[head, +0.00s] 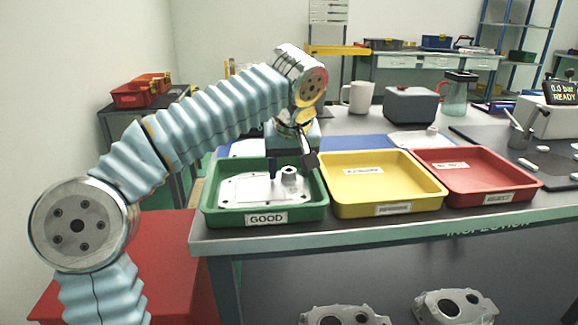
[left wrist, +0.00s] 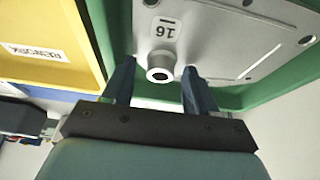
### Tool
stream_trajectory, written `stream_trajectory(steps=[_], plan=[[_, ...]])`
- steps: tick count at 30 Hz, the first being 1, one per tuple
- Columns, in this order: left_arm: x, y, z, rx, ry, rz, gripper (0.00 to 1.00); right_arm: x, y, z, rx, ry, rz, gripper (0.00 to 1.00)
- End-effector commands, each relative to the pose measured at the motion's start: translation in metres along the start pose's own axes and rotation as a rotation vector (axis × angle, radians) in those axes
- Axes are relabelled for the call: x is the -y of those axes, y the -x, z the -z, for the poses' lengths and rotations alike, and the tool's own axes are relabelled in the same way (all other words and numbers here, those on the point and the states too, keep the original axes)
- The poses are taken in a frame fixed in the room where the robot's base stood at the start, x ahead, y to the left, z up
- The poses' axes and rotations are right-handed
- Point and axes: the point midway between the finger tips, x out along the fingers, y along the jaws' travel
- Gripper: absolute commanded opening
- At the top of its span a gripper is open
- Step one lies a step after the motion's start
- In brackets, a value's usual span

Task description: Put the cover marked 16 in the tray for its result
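The cover marked 16 (left wrist: 225,30) is a pale grey metal plate with a round boss. It lies in the green tray labelled GOOD (head: 210,208), where it also shows in the head view (head: 250,190). My left gripper (head: 290,166) is low over this tray, at the boss. In the left wrist view, its two fingers (left wrist: 158,88) stand apart on either side of the boss, with gaps visible. It looks open and empty. The yellow tray (head: 433,192), labelled REWORK in the wrist view, and the red tray (head: 530,184) stand to the right. My right gripper is not visible.
Another pale cover (head: 415,139) lies behind the yellow and red trays. A white mug (head: 358,98), a grey box (head: 410,105) and a display reading 0.0 bar READY (head: 561,92) stand farther back. Castings (head: 455,306) lie below the bench's front edge.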

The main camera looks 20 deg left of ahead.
Motion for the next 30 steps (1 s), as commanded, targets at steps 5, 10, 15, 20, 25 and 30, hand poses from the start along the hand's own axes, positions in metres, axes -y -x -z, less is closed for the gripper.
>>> stream_trajectory(steps=[5,10,15,20,25,30], plan=[[0.000,0.000,0.000,0.000,0.000,0.000,0.57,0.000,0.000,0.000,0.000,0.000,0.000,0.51],[0.000,0.010,0.002,-0.001,0.000,0.000,0.57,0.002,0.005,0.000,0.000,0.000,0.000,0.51],[-0.001,0.047,0.003,-0.003,-0.001,-0.003,0.57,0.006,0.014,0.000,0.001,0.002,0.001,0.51],[-0.002,0.083,0.001,-0.002,-0.002,-0.005,0.57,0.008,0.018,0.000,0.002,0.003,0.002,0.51],[-0.002,0.110,0.001,-0.001,-0.002,-0.004,0.57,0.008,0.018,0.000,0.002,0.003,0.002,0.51],[-0.001,0.121,0.001,0.001,-0.001,0.000,0.57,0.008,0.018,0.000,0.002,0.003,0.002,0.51]])
